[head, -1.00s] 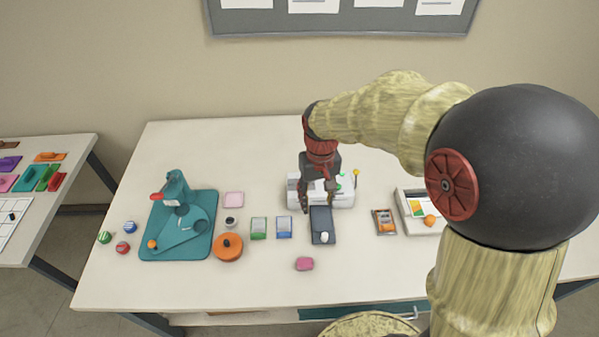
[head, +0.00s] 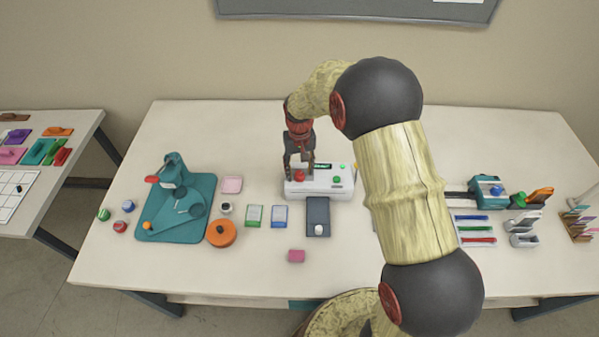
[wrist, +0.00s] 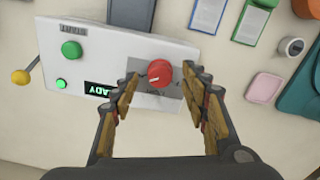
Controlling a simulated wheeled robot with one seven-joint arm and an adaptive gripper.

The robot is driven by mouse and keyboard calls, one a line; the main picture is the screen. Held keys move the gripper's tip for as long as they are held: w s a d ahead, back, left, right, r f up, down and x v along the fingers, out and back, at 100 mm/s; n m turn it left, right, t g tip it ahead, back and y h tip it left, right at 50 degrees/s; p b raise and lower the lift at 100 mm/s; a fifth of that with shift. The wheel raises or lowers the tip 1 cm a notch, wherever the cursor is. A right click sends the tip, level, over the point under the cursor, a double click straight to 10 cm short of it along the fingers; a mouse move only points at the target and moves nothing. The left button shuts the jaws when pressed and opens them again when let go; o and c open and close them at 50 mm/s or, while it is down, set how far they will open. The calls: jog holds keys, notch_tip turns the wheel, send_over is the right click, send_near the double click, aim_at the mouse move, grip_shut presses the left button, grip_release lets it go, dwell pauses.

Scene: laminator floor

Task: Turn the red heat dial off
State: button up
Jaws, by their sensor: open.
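The red heat dial (wrist: 160,72) is a round knob with a pale pointer mark, on a grey patch of the white laminator (wrist: 108,56). In the head view the dial (head: 299,175) is on the left part of the laminator (head: 330,190). My gripper (wrist: 162,82) is open, with one finger on each side of the dial. The fingers look apart from the dial, with a gap on both sides. In the head view my gripper (head: 299,168) hangs over the dial from behind. I cannot tell how far the fingertips are above the panel.
On the laminator are a green button (wrist: 71,49), a lit green lamp (wrist: 61,84), a dark display (wrist: 98,89) and a yellow-knobbed lever (wrist: 21,76). A dark tray (head: 318,215) adjoins its front. Blue (head: 279,216) and green (head: 254,215) card packs lie to the left.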

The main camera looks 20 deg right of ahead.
jog(key=shift+f, duration=0.65)
jog(key=c, duration=0.3)
jog(key=c, duration=0.8)
jog(key=shift+c, duration=0.3)
